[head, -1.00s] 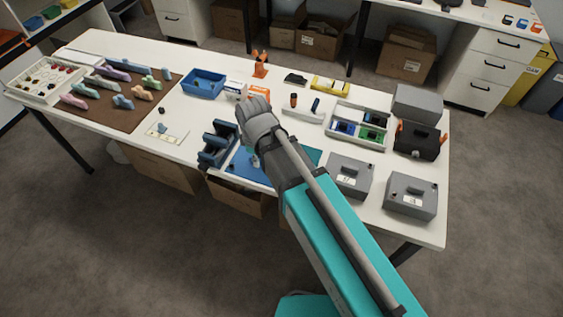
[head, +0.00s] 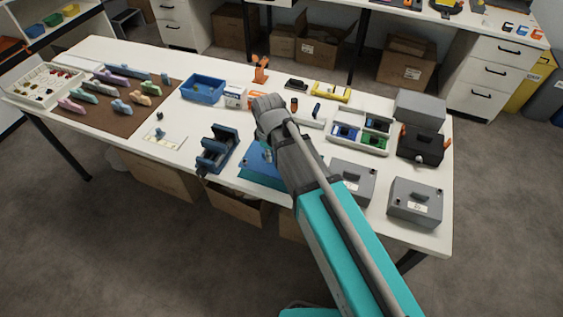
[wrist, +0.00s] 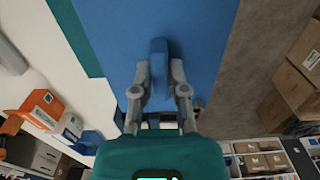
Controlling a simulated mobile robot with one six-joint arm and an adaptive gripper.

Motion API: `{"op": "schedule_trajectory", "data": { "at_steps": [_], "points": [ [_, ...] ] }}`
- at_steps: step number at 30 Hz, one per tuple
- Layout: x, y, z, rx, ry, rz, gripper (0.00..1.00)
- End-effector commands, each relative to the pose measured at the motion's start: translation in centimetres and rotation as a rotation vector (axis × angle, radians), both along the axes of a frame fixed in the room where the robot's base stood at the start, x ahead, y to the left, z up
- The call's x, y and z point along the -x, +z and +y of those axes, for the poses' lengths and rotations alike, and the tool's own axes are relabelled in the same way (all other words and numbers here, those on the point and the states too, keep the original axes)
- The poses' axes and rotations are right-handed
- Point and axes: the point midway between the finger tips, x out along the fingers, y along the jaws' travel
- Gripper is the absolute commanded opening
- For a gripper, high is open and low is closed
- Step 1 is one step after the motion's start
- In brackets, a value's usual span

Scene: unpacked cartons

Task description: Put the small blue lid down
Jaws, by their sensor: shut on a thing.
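In the wrist view my gripper (wrist: 159,75) is shut on the small blue lid (wrist: 158,50), a narrow, rounded blue piece seen nearly edge-on between the fingertips. A blue mat (wrist: 205,35) fills the view behind it, so the blues nearly merge. I cannot tell whether the lid touches the mat. In the head view the blue mat (head: 252,168) lies at the table's front edge, partly covered by my arm. My gripper and the lid are mostly hidden there behind my forearm and wrist.
A dark blue rack (head: 216,150) stands just left of the mat. Grey boxes (head: 415,202) stand to the right, with a divided tray (head: 360,130) behind them. A blue bin (head: 203,88) and a white-and-orange box (head: 236,96) stand farther back. The white table (head: 190,125) has some bare room left of the rack.

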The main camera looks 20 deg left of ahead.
Motion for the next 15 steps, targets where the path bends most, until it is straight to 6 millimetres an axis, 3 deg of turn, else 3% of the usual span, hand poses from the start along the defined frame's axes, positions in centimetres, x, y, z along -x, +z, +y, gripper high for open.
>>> {"op": "schedule_trajectory", "data": {
  "at_steps": [3,15],
  "points": [
    [-2.4,-1.4,-0.4,0.000,-0.003,0.000,0.00],
    [-5.1,-5.1,-1.2,0.000,-0.001,0.000,0.00]
  ]
}}
